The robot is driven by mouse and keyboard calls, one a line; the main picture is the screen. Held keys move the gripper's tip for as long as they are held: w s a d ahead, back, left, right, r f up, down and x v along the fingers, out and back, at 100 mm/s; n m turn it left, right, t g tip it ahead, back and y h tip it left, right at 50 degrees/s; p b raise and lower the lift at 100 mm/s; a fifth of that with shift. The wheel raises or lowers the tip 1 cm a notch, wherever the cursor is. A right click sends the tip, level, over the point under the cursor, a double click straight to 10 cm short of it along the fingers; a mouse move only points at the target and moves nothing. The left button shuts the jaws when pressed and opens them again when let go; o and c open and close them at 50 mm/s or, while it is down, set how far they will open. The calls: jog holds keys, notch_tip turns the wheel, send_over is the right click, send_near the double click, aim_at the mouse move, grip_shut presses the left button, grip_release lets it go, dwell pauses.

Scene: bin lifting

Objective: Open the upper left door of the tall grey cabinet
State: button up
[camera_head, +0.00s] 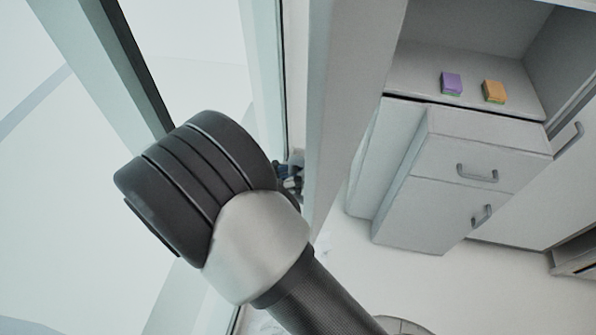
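A grey cabinet (385,170) stands at the right, with an open shelf compartment on top and a drawer (465,160) and a lower door (425,215) below. The drawer and the lower door have curved grey handles and stand forward of the cabinet body. A tall grey panel (345,90) rises just left of the compartment; I cannot tell whether it is a door or a fixed wall. My arm crosses the lower middle, left of the panel. My gripper cannot be made out.
A purple sponge (451,83) and an orange sponge (493,91) lie on the shelf (425,75). Glass panes with dark frames fill the left side, close to my arm. Small dark items (290,175) show behind my arm. White floor (440,285) is open below the cabinet.

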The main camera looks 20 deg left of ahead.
jog(key=shift+o, duration=1.3)
jog(key=shift+s+a+f, duration=0.15)
jog(key=shift+s, duration=0.15)
jog(key=o, duration=0.3)
jog(key=shift+w, duration=0.1)
